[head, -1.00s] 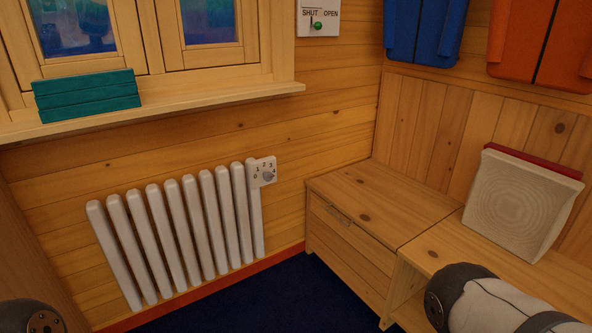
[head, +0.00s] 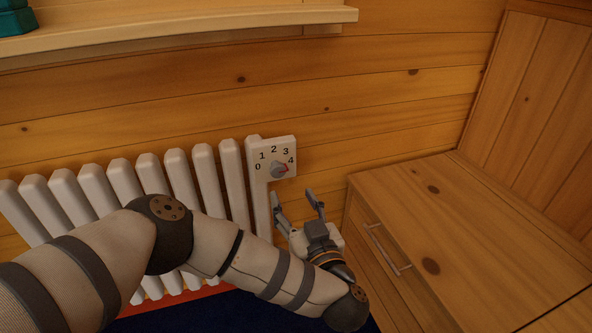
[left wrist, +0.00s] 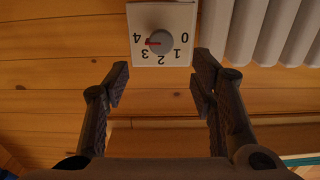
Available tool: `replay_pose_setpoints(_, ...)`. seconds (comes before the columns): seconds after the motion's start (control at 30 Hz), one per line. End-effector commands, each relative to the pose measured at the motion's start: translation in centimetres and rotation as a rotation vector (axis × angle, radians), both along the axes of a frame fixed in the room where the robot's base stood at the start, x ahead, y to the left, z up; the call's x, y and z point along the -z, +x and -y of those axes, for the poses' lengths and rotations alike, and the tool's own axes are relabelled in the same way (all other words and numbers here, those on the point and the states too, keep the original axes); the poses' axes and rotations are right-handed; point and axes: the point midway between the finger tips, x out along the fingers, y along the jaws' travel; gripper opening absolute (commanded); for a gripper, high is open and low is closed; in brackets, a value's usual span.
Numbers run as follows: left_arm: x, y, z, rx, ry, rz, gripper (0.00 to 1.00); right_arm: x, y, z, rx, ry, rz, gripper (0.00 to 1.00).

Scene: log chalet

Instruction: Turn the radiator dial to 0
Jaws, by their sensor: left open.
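The radiator dial (head: 278,170) is a round grey knob on a white plate marked 0 to 4, at the top right end of the white radiator (head: 121,176). Its red pointer is turned towards the 4. My left gripper (head: 294,194) is open and empty, just below the plate and apart from it. In the left wrist view the dial (left wrist: 161,42) appears upside down at the top, beyond and between the open fingers of my left gripper (left wrist: 162,72). My right gripper is not in view.
A wooden bench with a drawer (head: 455,235) stands right of the radiator, close to my left gripper. A window sill (head: 200,27) juts out above. My left arm crosses in front of the radiator. The wall right of the dial is bare.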

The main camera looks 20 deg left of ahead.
Motion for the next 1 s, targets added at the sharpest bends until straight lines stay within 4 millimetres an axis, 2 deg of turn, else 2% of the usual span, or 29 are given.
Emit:
replay_pose_setpoints(0.03, 0.6, 1.0, -0.9, -0.005, 0.001, -0.002, 0.51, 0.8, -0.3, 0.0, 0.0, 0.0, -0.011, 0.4)
replay_pose_setpoints(0.2, 0.5, 4.6, -3.3, -0.004, 0.0, -0.001, 0.51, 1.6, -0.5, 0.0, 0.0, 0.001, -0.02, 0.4)
replay_pose_setpoints(0.4, 0.4, 7.7, -5.3, 0.001, -0.001, -0.003, 0.51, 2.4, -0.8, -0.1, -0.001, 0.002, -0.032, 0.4)
replay_pose_setpoints(0.53, 0.2, 8.5, -5.7, 0.004, 0.0, -0.001, 0.51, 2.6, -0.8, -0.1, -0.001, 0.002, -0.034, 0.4)
replay_pose_setpoints(0.77, 0.1, 8.6, -5.8, 0.005, -0.001, -0.001, 0.51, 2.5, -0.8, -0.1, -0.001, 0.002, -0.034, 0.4)
replay_pose_setpoints(1.0, 0.1, 8.6, -5.8, 0.005, -0.001, -0.001, 0.03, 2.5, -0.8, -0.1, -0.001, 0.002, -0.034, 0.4)
